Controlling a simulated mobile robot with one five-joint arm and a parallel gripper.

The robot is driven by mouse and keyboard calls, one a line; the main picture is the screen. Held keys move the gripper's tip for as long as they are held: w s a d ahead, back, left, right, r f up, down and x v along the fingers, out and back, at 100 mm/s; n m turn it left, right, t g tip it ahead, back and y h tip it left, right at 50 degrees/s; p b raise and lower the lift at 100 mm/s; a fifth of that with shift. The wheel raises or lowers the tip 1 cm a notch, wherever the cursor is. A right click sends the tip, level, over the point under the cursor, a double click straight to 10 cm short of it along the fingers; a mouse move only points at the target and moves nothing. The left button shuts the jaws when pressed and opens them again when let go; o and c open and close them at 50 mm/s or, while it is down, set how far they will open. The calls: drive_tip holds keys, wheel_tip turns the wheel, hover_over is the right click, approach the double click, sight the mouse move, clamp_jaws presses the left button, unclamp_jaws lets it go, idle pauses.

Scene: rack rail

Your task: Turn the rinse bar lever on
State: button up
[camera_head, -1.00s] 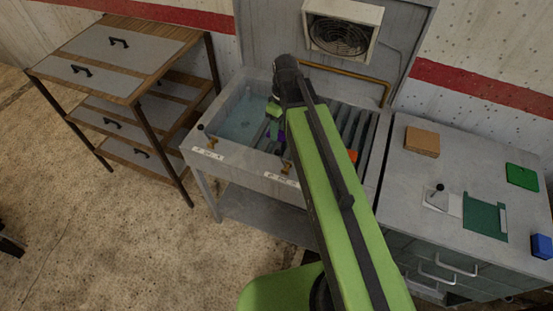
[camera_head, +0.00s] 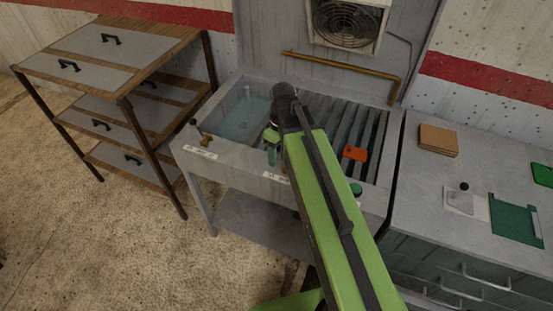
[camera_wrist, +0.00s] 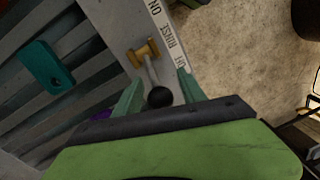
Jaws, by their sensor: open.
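The rinse bar lever (camera_wrist: 160,97) shows in the wrist view with a black ball knob, a pale stem and a brass base (camera_wrist: 143,52) on the sink's front rim. Beside it is a label (camera_wrist: 168,38) with the words RINSE and ON readable. My gripper (camera_wrist: 160,80) is open, its green fingers on either side of the knob and stem in the picture. I cannot tell whether either finger touches. In the head view my gripper (camera_head: 271,145) is over the sink's front edge, and my arm hides this lever. Its label (camera_head: 274,178) partly shows.
A second lever (camera_head: 206,138) stands at the rim's left end. The sink holds a water basin (camera_head: 238,116) and a slatted drain rack (camera_head: 335,125), with an orange tag (camera_head: 355,153) on it. A pipe (camera_head: 340,68) runs behind. A grey counter (camera_head: 430,190) is at right.

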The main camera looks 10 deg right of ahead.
drive_tip(key=shift+r, duration=0.1)
clamp_jaws()
idle(1.0)
